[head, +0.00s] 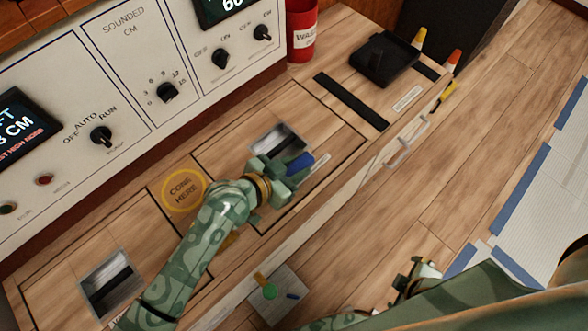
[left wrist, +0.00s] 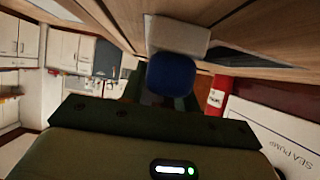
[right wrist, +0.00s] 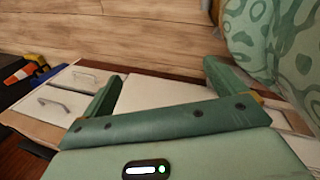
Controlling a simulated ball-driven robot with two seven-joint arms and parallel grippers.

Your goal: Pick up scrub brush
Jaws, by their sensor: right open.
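The scrub brush shows as a blue piece (head: 300,162) at my left gripper, over the wooden console top. In the left wrist view its blue part (left wrist: 170,74) lies straight ahead, with a pale block (left wrist: 178,37) beyond it. My left gripper (head: 283,172) appears shut on the blue part; its fingers are dark and partly hidden in the left wrist view. My right gripper (head: 416,275) is low at the right, away from the brush. In the right wrist view it is open and empty (right wrist: 165,78), facing white drawer fronts.
A control panel (head: 125,60) with knobs stands behind the wooden top. Two recessed openings (head: 277,140) (head: 108,283) are in the top. A red bin (head: 301,35) and a black tray (head: 384,58) stand at the back.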

